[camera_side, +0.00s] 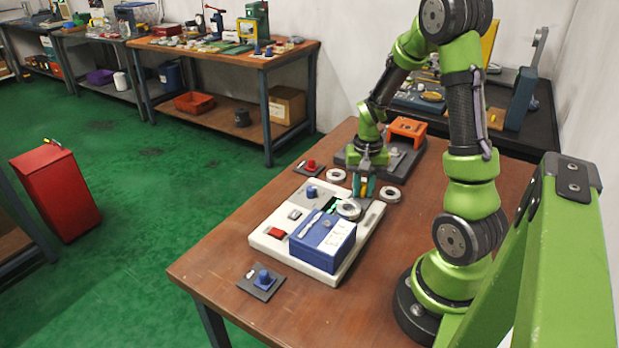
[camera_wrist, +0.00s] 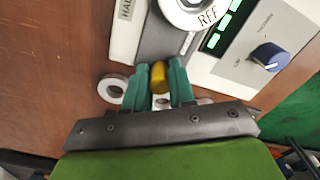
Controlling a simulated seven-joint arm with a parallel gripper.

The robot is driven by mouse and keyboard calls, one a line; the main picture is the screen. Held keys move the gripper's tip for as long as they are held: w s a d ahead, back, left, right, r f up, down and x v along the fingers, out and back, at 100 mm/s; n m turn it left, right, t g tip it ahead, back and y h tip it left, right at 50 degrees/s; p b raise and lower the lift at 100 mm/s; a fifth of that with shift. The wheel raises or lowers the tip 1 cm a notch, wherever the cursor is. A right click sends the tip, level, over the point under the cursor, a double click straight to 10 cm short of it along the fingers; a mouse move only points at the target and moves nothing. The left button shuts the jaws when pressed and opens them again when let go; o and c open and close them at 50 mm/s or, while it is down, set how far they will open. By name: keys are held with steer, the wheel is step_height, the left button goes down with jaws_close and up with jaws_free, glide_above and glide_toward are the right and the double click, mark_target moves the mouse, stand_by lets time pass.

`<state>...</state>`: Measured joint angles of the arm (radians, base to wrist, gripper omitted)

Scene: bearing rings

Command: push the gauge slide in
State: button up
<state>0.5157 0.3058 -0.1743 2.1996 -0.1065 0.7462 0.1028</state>
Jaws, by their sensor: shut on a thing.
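The gauge is a white panel (camera_side: 272,241) with a blue box (camera_side: 322,243), lying on the wooden table. In the wrist view a grey slide (camera_wrist: 158,42) runs along a channel in the white panel (camera_wrist: 126,38). A metal ring (camera_side: 348,209) marked REF sits at the slide's far part; it also shows in the wrist view (camera_wrist: 190,10). My gripper (camera_wrist: 160,72) has its teal fingers shut on a yellow handle (camera_wrist: 158,78) at the slide's near end. In the side view my gripper (camera_side: 363,188) is at the panel's back edge; the fingers partly hide the handle.
Loose metal rings lie on the table behind the panel (camera_side: 336,175) and to its right (camera_side: 390,194). A red button pad (camera_side: 311,165) and an orange part (camera_side: 407,130) stand behind. A blue button pad (camera_side: 264,278) is at the front left.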

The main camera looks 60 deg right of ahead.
mark_target(342, 211)
steer(key=shift+a, duration=5.85)
steer(key=o, duration=0.7)
steer(key=shift+d, duration=0.1)
steer(key=shift+r, duration=0.1)
steer(key=shift+r, duration=3.4)
